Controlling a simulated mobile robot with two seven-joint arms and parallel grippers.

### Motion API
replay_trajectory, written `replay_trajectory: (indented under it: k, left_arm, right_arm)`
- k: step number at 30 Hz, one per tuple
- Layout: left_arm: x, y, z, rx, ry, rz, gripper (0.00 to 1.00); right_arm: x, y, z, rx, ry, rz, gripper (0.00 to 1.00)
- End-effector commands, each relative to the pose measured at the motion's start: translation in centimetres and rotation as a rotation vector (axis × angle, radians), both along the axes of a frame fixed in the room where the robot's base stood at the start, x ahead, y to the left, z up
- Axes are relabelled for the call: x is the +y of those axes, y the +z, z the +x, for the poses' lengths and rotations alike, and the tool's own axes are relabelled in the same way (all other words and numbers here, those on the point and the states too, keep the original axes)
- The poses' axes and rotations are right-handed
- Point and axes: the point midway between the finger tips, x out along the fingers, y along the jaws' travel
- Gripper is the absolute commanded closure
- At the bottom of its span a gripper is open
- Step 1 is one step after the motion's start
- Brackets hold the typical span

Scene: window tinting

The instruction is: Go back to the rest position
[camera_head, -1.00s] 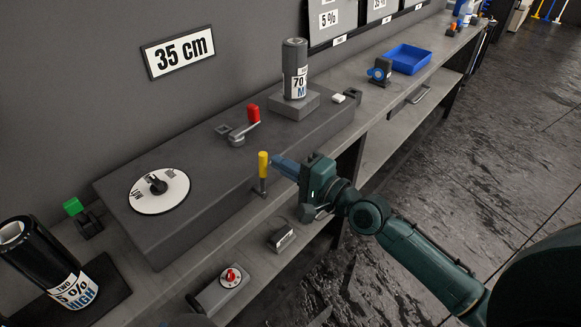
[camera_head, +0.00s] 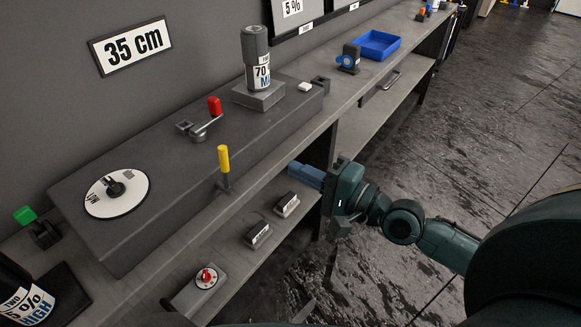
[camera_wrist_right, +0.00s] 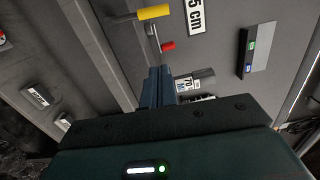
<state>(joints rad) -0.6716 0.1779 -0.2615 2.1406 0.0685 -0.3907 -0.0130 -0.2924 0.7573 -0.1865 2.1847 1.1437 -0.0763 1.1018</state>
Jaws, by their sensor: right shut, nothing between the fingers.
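My right gripper (camera_head: 301,172) is shut and empty in the head view, with its blue fingers pointing left over the front edge of the bench. It is to the right of the yellow-handled lever (camera_head: 223,160) and apart from it. In the right wrist view the blue fingers (camera_wrist_right: 157,75) lie together, with the yellow handle (camera_wrist_right: 154,12) and a red handle (camera_wrist_right: 168,47) beyond them. My left gripper is not in view.
The bench holds a grey box (camera_head: 150,215) with a white dial (camera_head: 117,193), a red-handled lever (camera_head: 214,107) and a 70-labelled roll (camera_head: 258,70). A blue tray (camera_head: 377,44) sits farther back. A red knob (camera_head: 206,277) is at the front. Open floor (camera_head: 470,110) lies right.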

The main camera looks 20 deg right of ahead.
Motion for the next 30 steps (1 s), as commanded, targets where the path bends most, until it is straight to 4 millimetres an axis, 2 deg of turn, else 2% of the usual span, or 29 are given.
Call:
replay_trajectory:
  k: [17,20,25,30]
  left_arm:
    - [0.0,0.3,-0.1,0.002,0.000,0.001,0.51]
    - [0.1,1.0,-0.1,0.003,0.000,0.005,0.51]
    - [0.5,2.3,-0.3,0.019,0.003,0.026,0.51]
    - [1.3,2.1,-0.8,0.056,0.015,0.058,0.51]
  right_arm:
    - [0.1,-0.4,-0.2,-0.008,-0.005,-0.034,1.00]
    - [0.7,-2.1,-1.1,-0.039,-0.017,-0.177,1.00]
    - [2.6,-7.7,-4.5,-0.120,-0.007,-0.669,1.00]
    - [4.2,-12.8,-8.9,-0.171,0.099,-1.176,1.00]
